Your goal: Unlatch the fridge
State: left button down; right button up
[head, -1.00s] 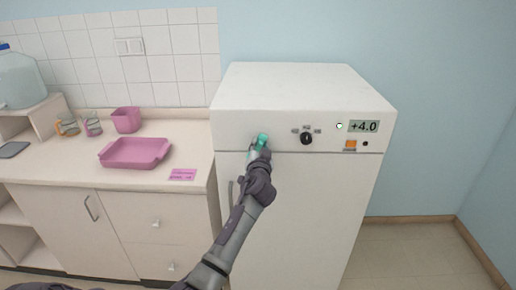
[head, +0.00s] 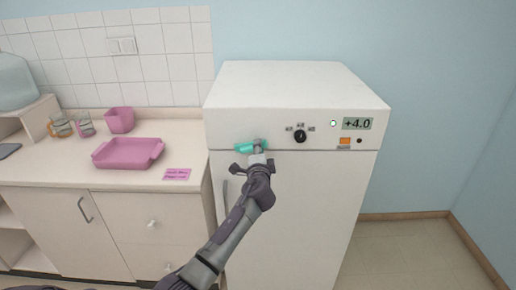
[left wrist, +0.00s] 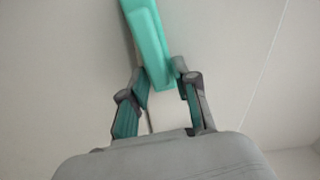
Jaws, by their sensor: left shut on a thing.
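The white fridge (head: 290,205) stands with its door shut against the body, as far as I can see. Its teal latch handle (head: 243,147) lies nearly level across the seam under the control panel, pointing left. My left gripper (head: 257,149) is at the right part of the latch and shut on it. In the left wrist view the teal latch (left wrist: 148,40) runs up from between the two fingers of my left gripper (left wrist: 160,88). The fingers hide part of the latch. My right gripper is not in view.
The fridge's door handle (head: 226,200) is partly behind my left arm. A black knob (head: 300,136) and a +4.0 display (head: 357,124) are on the panel. Left is a counter with a pink tray (head: 128,153) and pink container (head: 120,120). The floor at right is clear.

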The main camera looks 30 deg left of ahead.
pick_arm(q)
jog(key=shift+f+m, duration=0.3)
jog(key=shift+m, duration=0.8)
jog(key=c, duration=1.1)
grip_release()
jog(key=v, duration=1.2)
